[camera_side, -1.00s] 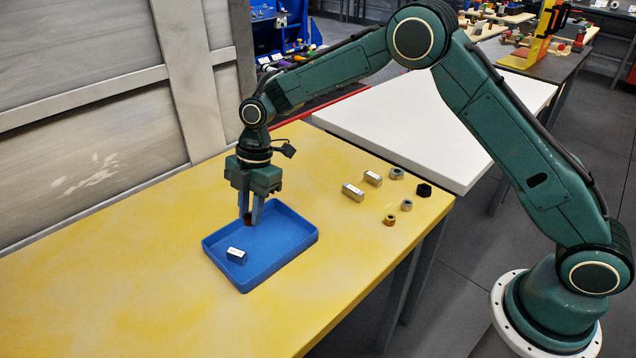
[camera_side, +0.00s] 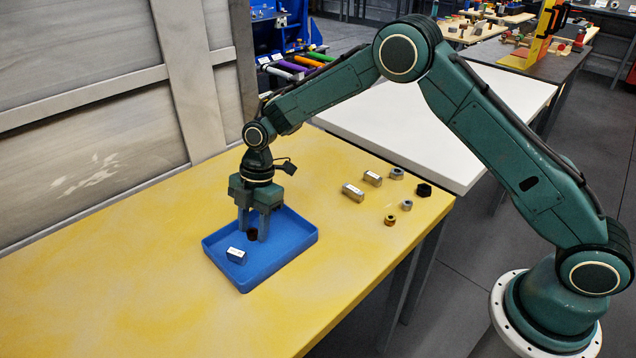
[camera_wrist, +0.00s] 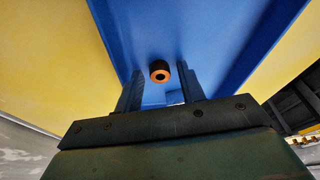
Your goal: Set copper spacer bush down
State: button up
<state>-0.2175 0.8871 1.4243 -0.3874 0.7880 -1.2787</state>
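The copper spacer bush (camera_side: 252,235) is a small dark ring in the side view and shows copper-orange with a dark hole in the wrist view (camera_wrist: 160,72). It appears to stand on the floor of the blue tray (camera_side: 292,250), toward the tray's back left. My gripper (camera_side: 254,236) is low inside the tray. Its two fingers stand on either side of the bush, and in the wrist view (camera_wrist: 160,85) a gap shows between each finger and the bush. The gripper looks open.
A silver block (camera_side: 236,255) with a white label lies in the tray, left of and in front of my gripper. Two silver blocks (camera_side: 353,192) and several nuts or rings (camera_side: 390,220) lie on the yellow table right of the tray.

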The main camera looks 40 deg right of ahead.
jog(key=shift+r, duration=0.15)
jog(key=v, duration=1.2)
jog(key=shift+r, duration=0.1)
dwell(0.6)
jog(key=s+d+r+m+t+h, duration=0.1)
jog(key=s+d+r+m+t, duration=0.1)
jog(key=s+d+r+m, duration=0.4)
jog(key=s+d+r+m+t, duration=0.15)
jog(key=s+r+m, duration=0.25)
jog(key=s+r, duration=0.5)
jog(key=s+d+m+t+h, duration=0.1)
jog(key=s+d+m, duration=0.3)
jog(key=s, duration=0.6)
jog(key=s+d+f+m+t+h, duration=0.1)
jog(key=s+d+m, duration=0.3)
jog(key=s, duration=0.6)
jog(key=shift+d+f+m+t, duration=0.25)
jog(key=shift+d+m+t, duration=0.1)
jog(key=shift+m, duration=0.85)
